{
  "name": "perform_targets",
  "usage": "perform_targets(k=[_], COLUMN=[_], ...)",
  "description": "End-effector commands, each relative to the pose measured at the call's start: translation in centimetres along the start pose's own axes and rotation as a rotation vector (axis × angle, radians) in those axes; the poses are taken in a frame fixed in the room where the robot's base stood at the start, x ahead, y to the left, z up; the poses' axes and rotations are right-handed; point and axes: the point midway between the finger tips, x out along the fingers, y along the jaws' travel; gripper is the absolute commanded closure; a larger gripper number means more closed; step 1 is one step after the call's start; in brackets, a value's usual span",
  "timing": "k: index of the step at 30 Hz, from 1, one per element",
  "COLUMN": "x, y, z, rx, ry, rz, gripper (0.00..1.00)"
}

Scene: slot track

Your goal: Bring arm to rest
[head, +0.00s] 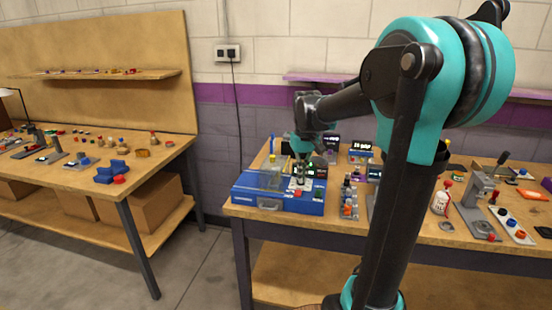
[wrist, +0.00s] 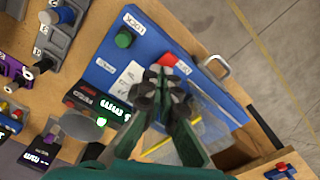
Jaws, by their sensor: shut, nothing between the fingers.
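My arm (head: 400,180) reaches over the right workbench in the head view. My gripper (head: 304,150) hangs above the blue case (head: 243,193) at the bench's left end. In the wrist view my gripper (wrist: 160,78) is shut with its fingertips together and nothing between them. Just past the tips are a red button (wrist: 168,60) and a white label on the blue panel (wrist: 125,52). A green button (wrist: 124,39) sits beside the word LOCK. I cannot tell whether the fingertips touch the panel.
A clear box (head: 271,174) stands on the case, close to my gripper. A bench press (head: 478,190), a white bottle (head: 442,198) and small devices crowd the right bench. Another workbench (head: 150,168) stands at the left, with open floor (head: 198,270) between.

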Motion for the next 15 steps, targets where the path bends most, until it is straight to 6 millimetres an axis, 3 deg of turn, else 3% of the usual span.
perform_targets(k=[9,15], x=[9.5,13.6], y=[0.2,-0.2], z=[13.1,19.1], rx=[0.118,0.169], ry=[0.202,0.295], rz=[0.021,0.028], gripper=[1.00,1.00])
